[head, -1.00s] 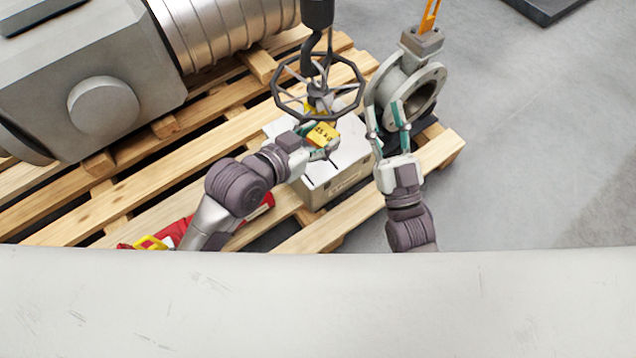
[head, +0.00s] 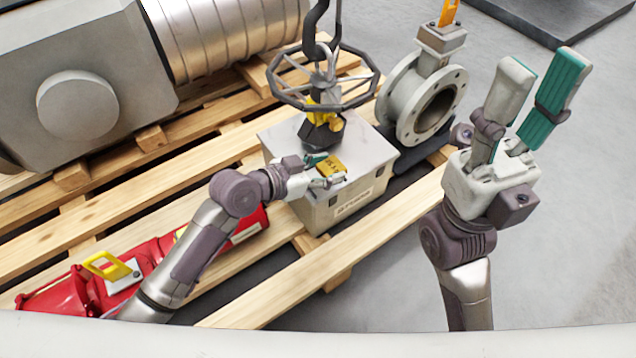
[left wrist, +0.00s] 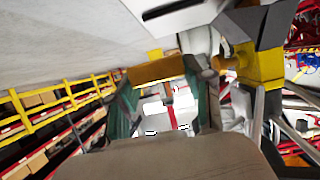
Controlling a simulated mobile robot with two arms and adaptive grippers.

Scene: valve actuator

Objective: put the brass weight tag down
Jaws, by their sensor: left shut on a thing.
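The brass weight tag (head: 331,168) is a small yellow plate with dark marks. My left gripper (head: 322,171) is shut on it, over the front part of the pale box's top (head: 374,152). I cannot tell whether the tag touches the box. In the left wrist view the tag (left wrist: 158,70) spans the green fingertips of my left gripper (left wrist: 156,95). My right gripper (head: 540,95) is open and empty, fingers pointing up, to the right of the grey flanged valve (head: 398,98).
A dark handwheel (head: 291,99) with a yellow and black part under it stands above the box's rear, below a hanging hook (head: 312,30). The box rests on a wooden pallet (head: 105,208). A red tool with a yellow handle (head: 70,295) lies front left.

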